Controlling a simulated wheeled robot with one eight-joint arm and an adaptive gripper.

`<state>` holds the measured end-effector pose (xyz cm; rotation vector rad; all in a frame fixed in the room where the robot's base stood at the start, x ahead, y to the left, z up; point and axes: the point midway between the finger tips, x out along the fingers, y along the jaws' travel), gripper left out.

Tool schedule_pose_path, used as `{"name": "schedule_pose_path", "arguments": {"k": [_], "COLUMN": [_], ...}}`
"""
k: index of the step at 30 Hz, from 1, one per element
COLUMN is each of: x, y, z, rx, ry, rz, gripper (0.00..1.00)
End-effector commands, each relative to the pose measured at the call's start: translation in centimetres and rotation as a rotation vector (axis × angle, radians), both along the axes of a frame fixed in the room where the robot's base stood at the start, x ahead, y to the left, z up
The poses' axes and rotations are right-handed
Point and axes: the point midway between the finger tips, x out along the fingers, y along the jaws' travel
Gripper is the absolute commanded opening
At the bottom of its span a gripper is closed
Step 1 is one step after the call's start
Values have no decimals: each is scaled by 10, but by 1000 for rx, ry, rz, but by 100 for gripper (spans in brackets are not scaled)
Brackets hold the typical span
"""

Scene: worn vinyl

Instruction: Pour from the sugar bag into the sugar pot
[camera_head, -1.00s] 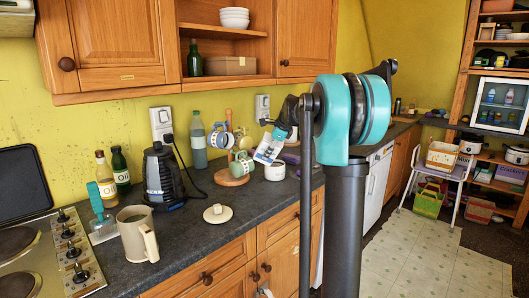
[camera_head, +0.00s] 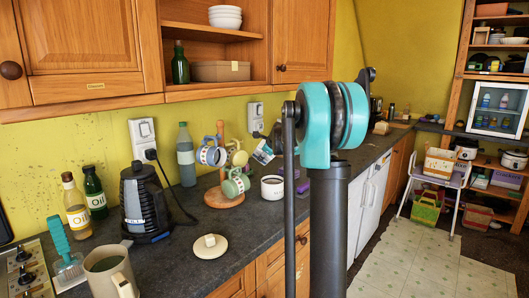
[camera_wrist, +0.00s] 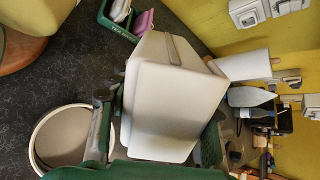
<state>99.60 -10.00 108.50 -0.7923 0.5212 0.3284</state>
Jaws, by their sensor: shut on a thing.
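The sugar bag (camera_wrist: 170,95) is a pale, box-shaped packet held between the fingers of my gripper (camera_wrist: 158,115) in the wrist view. In the head view a small printed part of the bag (camera_head: 262,153) shows above the counter, and my arm hides the rest and most of the gripper. The sugar pot (camera_head: 272,190) is a white round pot on the dark counter, below the bag in the picture. In the wrist view the open pot (camera_wrist: 62,138) lies lower left, beside the bag and partly behind a finger. A cream lid (camera_head: 210,247) lies on the counter.
A mug tree (camera_head: 224,196) with hanging mugs stands just left of the pot. A kettle (camera_head: 143,205), oil bottles (camera_head: 93,190) and a beige jug (camera_head: 110,270) stand farther left. Wall sockets (camera_head: 256,112) are behind. A wall cupboard (camera_head: 95,50) overhangs the counter.

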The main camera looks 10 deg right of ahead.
Motion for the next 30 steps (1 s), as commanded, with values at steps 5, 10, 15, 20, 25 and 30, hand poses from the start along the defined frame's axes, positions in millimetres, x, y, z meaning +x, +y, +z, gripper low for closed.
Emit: {"name": "schedule_pose_path", "arguments": {"k": [5,10,15,20,25,30], "x": [0,-2,-5,-4,-4,-5], "y": [0,0,-1,0,0,0], "z": [-16,-24,-12,-7,-8,-14], "rx": [0,9,26,31,31,31], "ry": [0,-61,-232,-288,-286,-285], "rz": [0,1,-3,3,4,4], "gripper": [9,9,9,9,9,9]}}
